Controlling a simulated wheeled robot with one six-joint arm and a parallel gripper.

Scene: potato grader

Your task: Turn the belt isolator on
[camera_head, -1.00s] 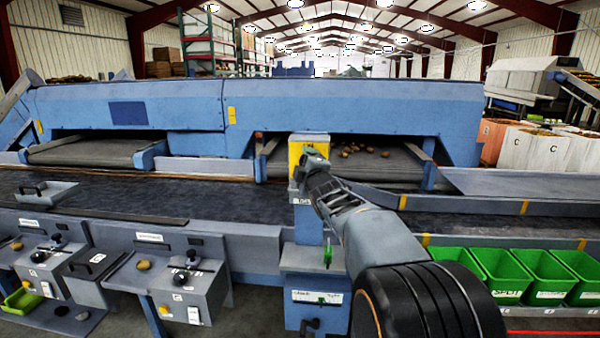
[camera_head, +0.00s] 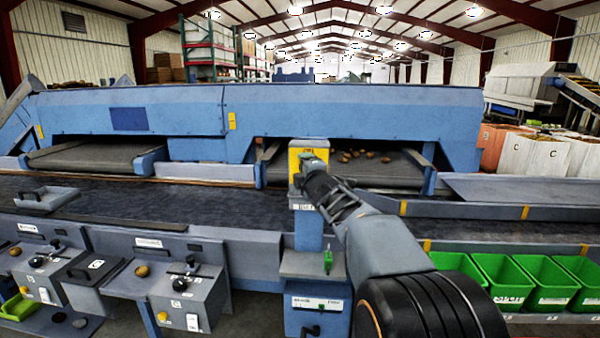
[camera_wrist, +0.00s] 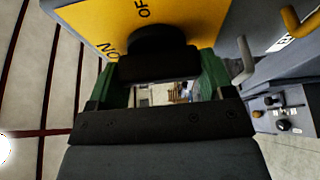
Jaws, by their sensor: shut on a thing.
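The belt isolator is a yellow plate (camera_head: 294,166) on a grey-blue post in the middle of the head view. In the wrist view the yellow plate (camera_wrist: 105,18) carries lettering that reads ON and part of OFF. A black rotary knob (camera_wrist: 158,62) stands out from it. My gripper (camera_wrist: 160,78) has its green fingers on either side of the knob's handle and is shut on it. In the head view my gripper (camera_head: 308,172) covers much of the plate and hides the knob. I cannot tell which mark the knob points to.
Grey control boxes (camera_head: 185,295) stand at the left and green bins (camera_head: 545,283) at the right.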

